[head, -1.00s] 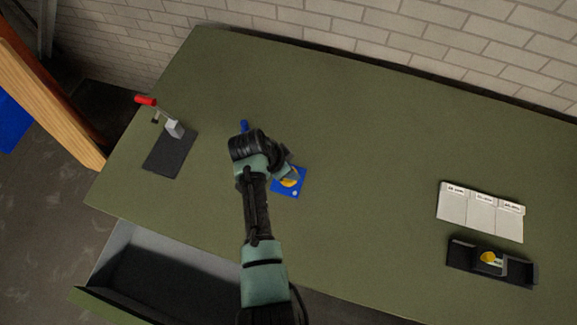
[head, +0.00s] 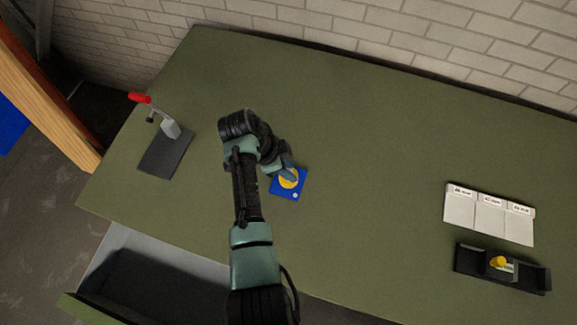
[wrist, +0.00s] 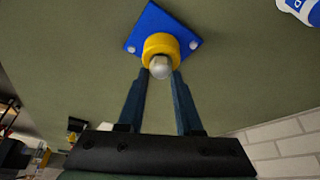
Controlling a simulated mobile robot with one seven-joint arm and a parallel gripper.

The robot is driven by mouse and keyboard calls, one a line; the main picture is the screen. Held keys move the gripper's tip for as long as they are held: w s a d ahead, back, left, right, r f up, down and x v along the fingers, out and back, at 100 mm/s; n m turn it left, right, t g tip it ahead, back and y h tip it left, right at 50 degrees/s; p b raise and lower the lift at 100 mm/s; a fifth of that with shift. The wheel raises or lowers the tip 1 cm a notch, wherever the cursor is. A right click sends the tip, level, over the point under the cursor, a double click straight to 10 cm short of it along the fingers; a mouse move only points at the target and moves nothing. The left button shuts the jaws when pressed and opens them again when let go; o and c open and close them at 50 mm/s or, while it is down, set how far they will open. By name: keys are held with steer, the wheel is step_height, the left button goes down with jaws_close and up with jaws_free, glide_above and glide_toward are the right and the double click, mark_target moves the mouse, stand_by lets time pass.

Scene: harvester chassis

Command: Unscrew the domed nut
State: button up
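A silver domed nut (wrist: 160,69) sits on top of a yellow round boss (wrist: 160,46), which stands on a blue square plate (wrist: 138,32) on the green table. In the head view the blue plate (head: 299,191) and yellow boss (head: 289,183) lie near the middle, partly behind my gripper (head: 288,176); the nut cannot be made out there. In the wrist view my gripper's two fingers (wrist: 162,73) are apart, with tips on either side of the nut. I cannot tell whether they touch it.
A red-handled clamp (head: 165,130) on a dark base stands at the left. An open drawer (head: 150,270) juts below the front edge. The table's back is clear.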

jaws_close()
steer(key=shift+r, duration=0.1)
steer(key=shift+n+p, duration=0.5)
steer(key=n+t+p, duration=0.1)
steer(key=n+p, duration=0.1)
steer(key=n, duration=0.1)
steer(key=shift+t+y, duration=0.3)
steer(key=shift+n, duration=0.6)
steer(key=shift+p, duration=0.35)
